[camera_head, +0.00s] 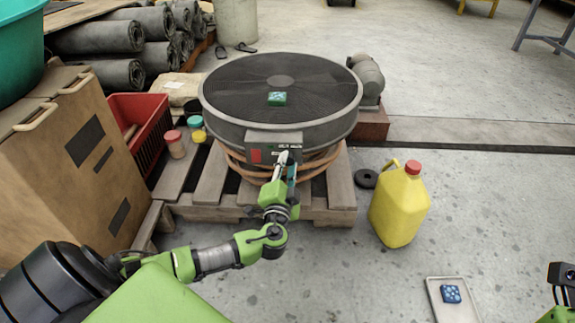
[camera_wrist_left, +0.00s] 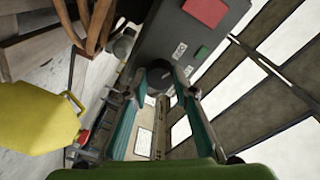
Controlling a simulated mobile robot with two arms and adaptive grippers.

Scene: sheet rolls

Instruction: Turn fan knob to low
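The large round fan (camera_head: 280,95) lies flat on a wooden pallet, its grey control box (camera_head: 272,142) facing me. In the left wrist view the control box (camera_wrist_left: 190,45) has a red patch, a green patch and small white labels. A dark round knob (camera_wrist_left: 160,76) sticks out of it. My left gripper (camera_head: 287,163) reaches up to the box. In the left wrist view its two teal fingers (camera_wrist_left: 163,80) are apart, one on each side of the knob; whether they touch it is unclear. Part of my right gripper (camera_head: 563,285) shows at the right edge, its fingers unclear.
A small green patterned block (camera_head: 277,98) lies on the fan grille. A yellow jug (camera_head: 399,205) stands right of the pallet (camera_head: 340,180). A tray (camera_head: 452,306) with a blue block is at lower right. A red crate (camera_head: 140,122) and cardboard box (camera_head: 75,160) stand left.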

